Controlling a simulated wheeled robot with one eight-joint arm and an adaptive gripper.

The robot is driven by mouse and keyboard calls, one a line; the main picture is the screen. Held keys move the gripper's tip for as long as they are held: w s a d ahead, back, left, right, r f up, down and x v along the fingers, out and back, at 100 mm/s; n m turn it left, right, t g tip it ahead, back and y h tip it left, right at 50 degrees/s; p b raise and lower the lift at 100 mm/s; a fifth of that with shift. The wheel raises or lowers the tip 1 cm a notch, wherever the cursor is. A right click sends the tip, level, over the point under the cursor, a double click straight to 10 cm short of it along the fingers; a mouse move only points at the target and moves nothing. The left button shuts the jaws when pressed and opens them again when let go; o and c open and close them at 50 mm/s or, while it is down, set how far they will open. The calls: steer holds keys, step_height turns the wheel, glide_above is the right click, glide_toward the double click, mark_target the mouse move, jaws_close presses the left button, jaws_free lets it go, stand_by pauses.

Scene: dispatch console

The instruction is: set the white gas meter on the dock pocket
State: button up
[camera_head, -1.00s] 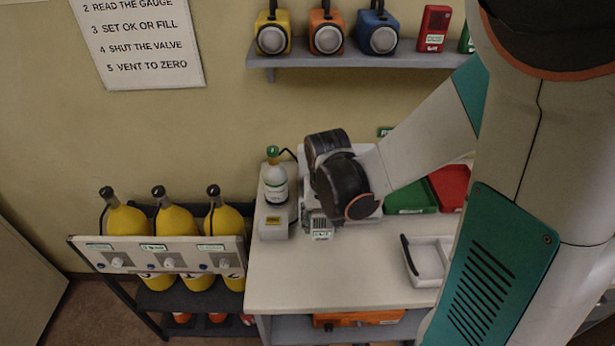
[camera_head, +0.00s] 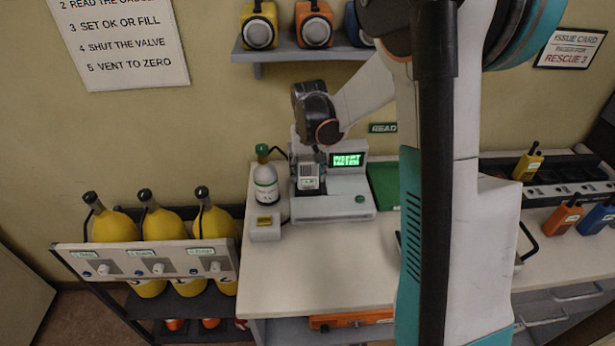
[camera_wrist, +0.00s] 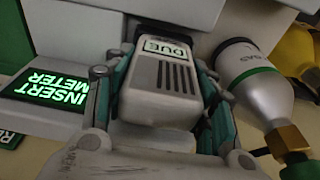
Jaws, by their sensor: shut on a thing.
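The white gas meter (camera_head: 308,182) is in front of the left part of the dock (camera_head: 345,205). In the wrist view the meter (camera_wrist: 162,92) shows a grille and a label reading "DUE". My gripper (camera_head: 308,162) is shut on the meter, with its teal-edged fingers (camera_wrist: 160,105) on both sides. The dock's screen (camera_head: 346,160) reads "INSERT METER" in green, and it also shows in the wrist view (camera_wrist: 52,92). The pocket is hidden behind the meter and gripper, so I cannot tell whether the meter touches it.
A small white gas bottle (camera_head: 265,184) with a green cap stands close left of the dock. A green tray (camera_head: 384,184) lies to the right, partly behind my arm. The counter (camera_head: 325,265) in front is clear. Yellow cylinders (camera_head: 160,228) stand in a rack at left.

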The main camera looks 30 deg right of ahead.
mark_target(308, 175)
steer(key=shift+w+d, duration=0.1)
steer(key=shift+w, duration=0.1)
steer(key=f, duration=0.1)
steer(key=w+f+b, duration=0.1)
steer(key=f, duration=0.1)
steer(key=shift+d, duration=0.2)
steer(key=shift+f, duration=0.25)
steer(key=shift+f+b, duration=0.15)
steer(key=shift+b, duration=0.2)
steer(key=o, duration=1.2)
